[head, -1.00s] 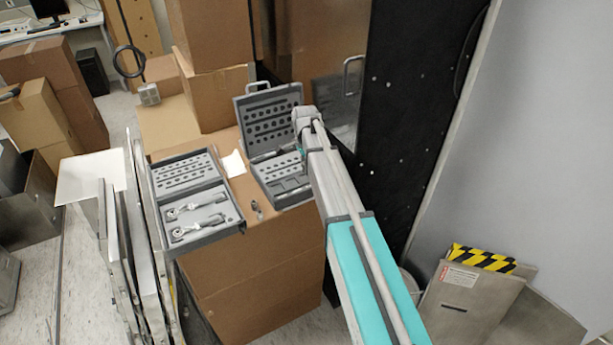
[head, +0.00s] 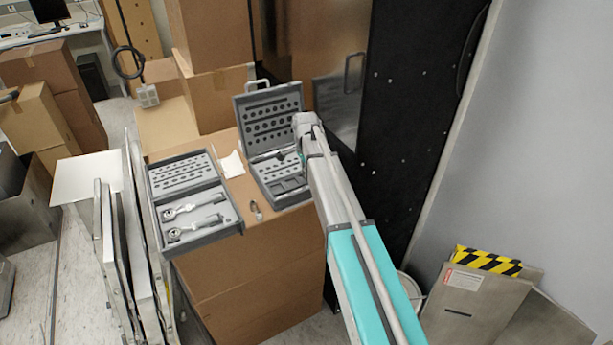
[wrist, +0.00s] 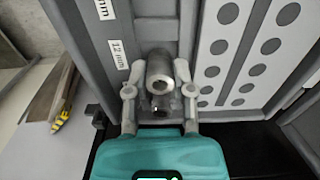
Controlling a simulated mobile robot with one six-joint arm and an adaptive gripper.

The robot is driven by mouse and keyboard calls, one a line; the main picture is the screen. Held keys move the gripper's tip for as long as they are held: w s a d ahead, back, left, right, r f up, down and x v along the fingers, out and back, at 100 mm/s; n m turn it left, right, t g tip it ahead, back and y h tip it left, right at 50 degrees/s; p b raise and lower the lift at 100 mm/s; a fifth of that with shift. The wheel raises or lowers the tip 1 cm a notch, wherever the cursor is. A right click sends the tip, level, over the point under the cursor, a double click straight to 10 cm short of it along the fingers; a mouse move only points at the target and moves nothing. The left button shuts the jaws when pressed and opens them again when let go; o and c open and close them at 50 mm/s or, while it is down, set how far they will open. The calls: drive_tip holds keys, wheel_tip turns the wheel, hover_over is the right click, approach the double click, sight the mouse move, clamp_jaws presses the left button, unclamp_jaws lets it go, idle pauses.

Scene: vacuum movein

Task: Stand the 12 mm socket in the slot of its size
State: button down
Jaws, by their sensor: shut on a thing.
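My gripper (wrist: 158,92) is shut on a grey metal socket (wrist: 164,70), seen between its two fingers in the wrist view. The socket is over a grey tray section beside a white "12 mm" label (wrist: 118,53). I cannot tell whether it touches the tray or sits in a slot. In the head view the open grey case (head: 281,200) stands on the cardboard box, its lid (head: 270,110) upright behind. My arm's end (head: 306,125) is at the case's right side, and the arm hides part of the case. The held socket is not distinguishable there.
A second open grey case (head: 205,240) with ratchet handles (head: 193,210) lies to the left. A small metal piece (head: 257,212) and a white paper (head: 232,164) lie on the cardboard box (head: 250,270) between the cases. A dark panel (head: 400,110) stands close at the right.

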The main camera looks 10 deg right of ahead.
drive_tip(key=shift+f, duration=0.45)
drive_tip(key=shift+c, duration=2.4)
unclamp_jaws()
drive_tip(key=shift+r, duration=0.25)
wheel_tip(320, 180, up, 12)
drive_tip(key=p, duration=1.2)
drive_tip(key=s+n, duration=1.4)
drive_tip(key=s, duration=1.5)
drive_tip(key=shift+d, duration=0.25)
